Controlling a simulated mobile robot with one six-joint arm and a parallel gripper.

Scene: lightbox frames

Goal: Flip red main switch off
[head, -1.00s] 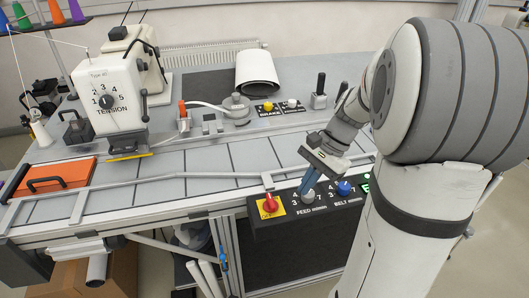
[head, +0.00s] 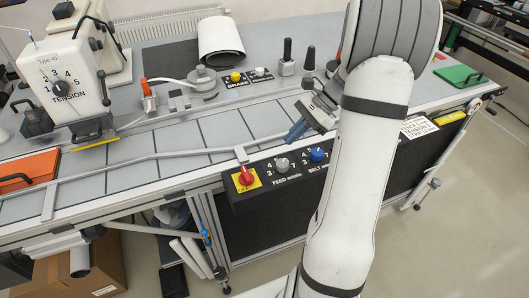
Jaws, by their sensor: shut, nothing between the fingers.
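The red main switch (head: 246,177) is a red knob on a yellow plate at the left end of the black control panel (head: 237,201) on the table's front edge, in the head view. The knob's exact setting is too small to read. My gripper (head: 291,139) has blue fingers, is shut and empty, and hangs above the rail behind the panel, up and to the right of the red switch and apart from it.
A grey feed knob (head: 282,164) and a blue belt knob (head: 317,155) sit right of the switch on the same panel. A metal rail (head: 200,152) runs behind it. Brake buttons (head: 236,77), a white roll (head: 221,38) and the tension unit (head: 60,80) stand farther back.

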